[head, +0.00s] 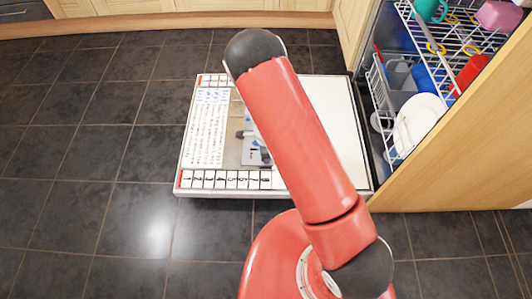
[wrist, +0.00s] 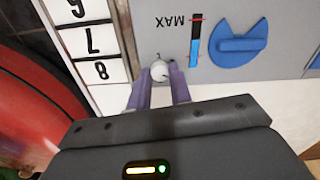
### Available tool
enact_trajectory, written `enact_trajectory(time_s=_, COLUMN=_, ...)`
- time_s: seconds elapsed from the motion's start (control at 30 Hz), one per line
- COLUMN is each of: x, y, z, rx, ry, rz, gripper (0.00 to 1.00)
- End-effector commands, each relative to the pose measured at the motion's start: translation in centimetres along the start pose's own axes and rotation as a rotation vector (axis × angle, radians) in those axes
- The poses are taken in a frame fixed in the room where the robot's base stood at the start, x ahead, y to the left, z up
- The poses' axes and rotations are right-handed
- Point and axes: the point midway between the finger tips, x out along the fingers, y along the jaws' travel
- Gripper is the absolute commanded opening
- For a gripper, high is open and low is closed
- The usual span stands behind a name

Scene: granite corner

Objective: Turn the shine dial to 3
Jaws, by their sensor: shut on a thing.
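The shine dial is a small white round knob (wrist: 160,69) on the grey dispenser panel in the wrist view. My gripper (wrist: 160,80) is shut on it, with one purple-grey finger on each side. Small dark marks show at the dial, but I cannot read its setting. The grey dispenser panel (wrist: 222,80) also carries a blue round cap with a raised grip (wrist: 238,45) and a blue level window (wrist: 195,45) marked MAX, upside down. In the head view my red arm hides the dial and gripper; part of the dispenser (head: 252,155) shows beside the arm.
The dishwasher door (head: 345,120) lies open and flat, with a numbered strip (head: 225,180) along one edge and a printed label (head: 210,130). Loaded racks (head: 420,90) stand at the right beside a wooden panel (head: 465,140). Dark tiled floor (head: 90,150) is clear at left.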

Motion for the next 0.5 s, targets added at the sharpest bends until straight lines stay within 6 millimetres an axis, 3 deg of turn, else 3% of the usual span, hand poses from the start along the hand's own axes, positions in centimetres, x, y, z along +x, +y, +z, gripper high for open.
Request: enact_trajectory(time_s=0.5, x=-0.04, y=-0.05, z=0.06, rx=0.054, ry=-0.001, rz=-0.001, gripper=0.00)
